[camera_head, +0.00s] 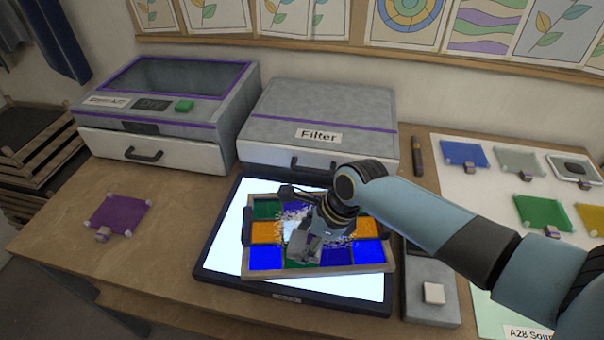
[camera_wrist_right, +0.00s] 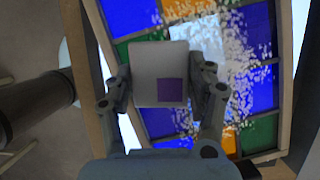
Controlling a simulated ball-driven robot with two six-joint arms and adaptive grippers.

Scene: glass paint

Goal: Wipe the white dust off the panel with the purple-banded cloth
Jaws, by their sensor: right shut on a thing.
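The panel (camera_head: 384,236) is a wooden frame of blue, green and orange panes, lying tilted on a lit light table. White dust (camera_wrist_right: 238,115) is scattered over the panes right of the cloth in the right wrist view. It shows as pale specks around my gripper in the head view. My right gripper (camera_head: 312,240) is over the middle of the panel, shut on the grey cloth (camera_wrist_right: 147,62) with its purple patch. The gripper's fingers (camera_wrist_right: 163,88) flank the cloth. Whether the cloth touches the glass is unclear. The arm and cloth hide part of the panel. My left gripper is not seen.
The light table (camera_head: 225,232) has a dark rim. A purple pane (camera_head: 118,216) lies left on the wooden bench. Two grey machines, one labelled Filter (camera_head: 318,135), stand behind. A grey box (camera_head: 428,310) with a white button is at right, near coloured panes (camera_head: 543,211) on a white sheet.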

